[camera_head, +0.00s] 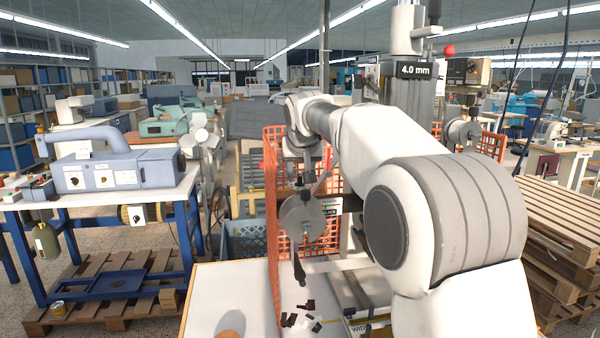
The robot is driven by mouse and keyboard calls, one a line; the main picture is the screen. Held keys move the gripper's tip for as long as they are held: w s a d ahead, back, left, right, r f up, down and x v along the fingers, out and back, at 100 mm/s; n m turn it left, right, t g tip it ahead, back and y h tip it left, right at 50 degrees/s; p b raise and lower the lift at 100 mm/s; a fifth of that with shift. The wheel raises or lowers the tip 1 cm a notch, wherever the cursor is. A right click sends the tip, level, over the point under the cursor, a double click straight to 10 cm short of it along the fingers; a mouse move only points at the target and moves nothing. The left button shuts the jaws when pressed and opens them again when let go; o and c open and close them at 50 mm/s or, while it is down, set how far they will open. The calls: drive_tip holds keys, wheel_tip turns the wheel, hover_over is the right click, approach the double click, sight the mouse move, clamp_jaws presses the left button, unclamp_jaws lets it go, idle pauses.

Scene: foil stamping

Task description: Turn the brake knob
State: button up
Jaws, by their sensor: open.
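I cannot tell for certain which part is the brake knob. A round grey disc (299,222) with a hub stands upright at the middle, in front of the orange mesh guard, and a dark handle-like piece (299,268) hangs below it. My gripper (304,190) is at the end of my arm, which reaches in from the right and bends down. It is open and appears empty, at the top of the disc in the picture. Whether it touches the disc cannot be told. A black knob (138,214) shows on a yellowish drum under the left bench.
The orange mesh guard (271,180) stands around the machine. Small dark pieces (290,320) lie on the white table (215,295). A blue-framed bench (100,200) with a grey-blue machine stands left. Stacked pallets (555,205) fill the right. A "4.0 mm" display (415,71) hangs above.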

drive_tip(key=shift+w+f, duration=0.35)
clamp_jaws()
drive_tip(key=shift+a, duration=0.1)
drive_tip(key=shift+m+h, duration=0.5)
drive_tip(key=shift+m, duration=0.2)
